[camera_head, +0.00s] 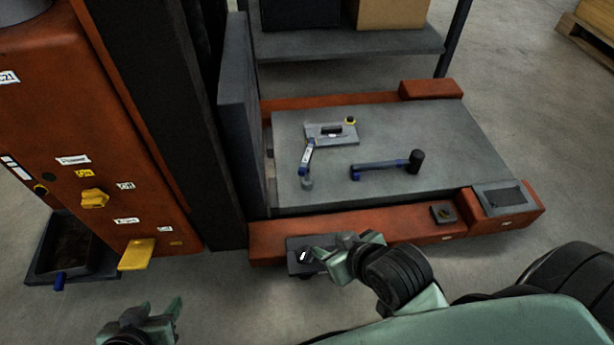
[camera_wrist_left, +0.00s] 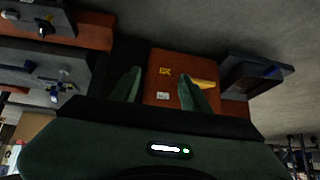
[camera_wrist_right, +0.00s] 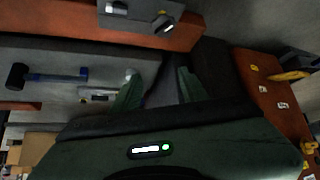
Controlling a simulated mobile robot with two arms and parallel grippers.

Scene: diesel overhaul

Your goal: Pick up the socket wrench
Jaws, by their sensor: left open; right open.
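My right gripper (camera_head: 318,250) is open and empty by the platform's front orange rail, nearer than both tools. My left gripper (camera_head: 152,310) is open and empty at the lower left, over the floor, far from them.
The orange rail (camera_head: 350,232) carries small dark blocks. At the left stand an orange cabinet (camera_head: 100,165) with yellow knobs, a dark tray (camera_head: 50,270) and a dark post. A shelf with boxes (camera_head: 350,43) stands behind. The platform's right part is clear.

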